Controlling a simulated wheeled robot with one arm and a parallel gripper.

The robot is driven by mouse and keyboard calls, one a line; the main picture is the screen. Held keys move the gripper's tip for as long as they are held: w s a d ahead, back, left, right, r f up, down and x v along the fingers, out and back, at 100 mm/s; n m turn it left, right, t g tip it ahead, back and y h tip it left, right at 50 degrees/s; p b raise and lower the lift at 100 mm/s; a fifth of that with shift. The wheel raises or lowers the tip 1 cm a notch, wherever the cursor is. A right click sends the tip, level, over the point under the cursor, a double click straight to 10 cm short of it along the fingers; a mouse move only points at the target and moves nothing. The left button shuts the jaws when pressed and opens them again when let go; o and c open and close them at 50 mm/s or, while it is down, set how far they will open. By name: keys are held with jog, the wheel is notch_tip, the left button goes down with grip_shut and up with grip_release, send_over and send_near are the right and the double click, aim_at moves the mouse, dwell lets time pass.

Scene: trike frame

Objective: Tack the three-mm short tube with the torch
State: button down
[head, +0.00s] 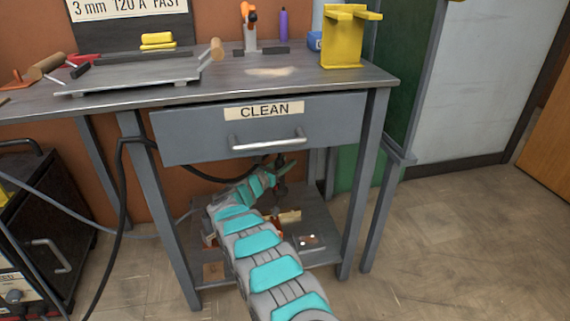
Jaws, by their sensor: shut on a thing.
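My gripper (281,186) is below the bench's drawer, above the lower shelf, at the far end of my teal and grey arm. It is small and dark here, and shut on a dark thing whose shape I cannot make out. A black cable (124,180) runs from the lower left over the bench's left leg, and a black line curves under the drawer towards my gripper. I cannot tell whether the held thing is the torch. I cannot pick out the three-mm short tube for certain. A sign (128,6) reads "3 mm 120 A FAST".
The bench (350,77) has a shut drawer (340,118) marked "CLEAN". On top are a flat grey plate (120,80), yellow pieces (157,41), a yellow stand (342,45) and a purple bottle (283,24). Small items lie on the lower shelf (325,252). Floor at right is clear.

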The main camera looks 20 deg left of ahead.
notch_tip(320, 180, up, 7)
jog(key=b, duration=0.1)
dwell(0.7)
jog(key=shift+s+f, duration=0.1)
